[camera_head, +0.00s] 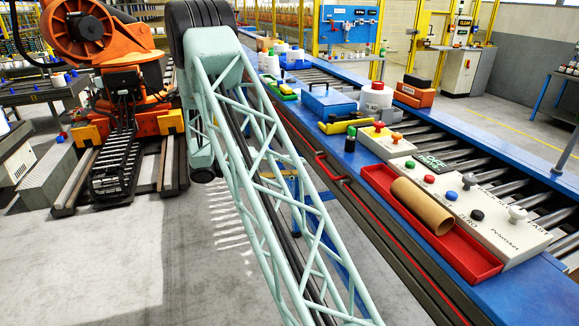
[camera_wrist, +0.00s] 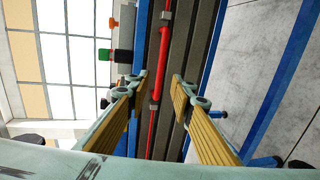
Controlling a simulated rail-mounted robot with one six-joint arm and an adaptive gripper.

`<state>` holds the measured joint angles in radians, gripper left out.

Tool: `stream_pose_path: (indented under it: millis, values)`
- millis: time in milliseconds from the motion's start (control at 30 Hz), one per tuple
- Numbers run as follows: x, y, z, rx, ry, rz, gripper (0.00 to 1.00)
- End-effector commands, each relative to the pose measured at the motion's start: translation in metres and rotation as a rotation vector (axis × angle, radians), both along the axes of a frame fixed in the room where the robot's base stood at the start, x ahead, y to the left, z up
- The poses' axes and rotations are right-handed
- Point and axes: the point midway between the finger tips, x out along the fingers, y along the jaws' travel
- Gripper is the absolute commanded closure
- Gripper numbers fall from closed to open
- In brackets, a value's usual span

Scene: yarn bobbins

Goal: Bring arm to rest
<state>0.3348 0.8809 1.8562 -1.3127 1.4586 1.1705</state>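My gripper (camera_wrist: 161,84) shows in the wrist view with its two yellow-padded fingers spread apart. A clear gap lies between the fingertips, and nothing is held. A red pipe and dark rails run behind that gap, apart from the fingers as far as I can tell. In the head view my pale green lattice arm (camera_head: 262,165) reaches from the top centre down to the bottom edge, left of the blue conveyor bench. My gripper does not show in that view.
The blue bench (camera_head: 436,243) holds a red tray (camera_head: 478,258) with a cardboard tube (camera_head: 422,205), a control panel (camera_head: 500,222) and bobbins (camera_head: 376,97). An orange robot (camera_head: 125,80) stands on rails at left. The grey floor between is open.

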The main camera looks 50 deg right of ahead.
Motion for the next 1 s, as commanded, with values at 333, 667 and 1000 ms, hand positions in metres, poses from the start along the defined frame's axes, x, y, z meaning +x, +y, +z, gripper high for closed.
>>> stream_pose_path:
  millis: [333, 667, 1000]
  values:
    - [0.000, 0.000, 0.000, 0.001, -0.001, 0.000, 0.78]
    - [-0.006, 0.013, 0.017, 0.033, -0.010, -0.010, 0.78]
    - [-0.024, 0.049, 0.057, 0.125, -0.035, -0.029, 0.78]
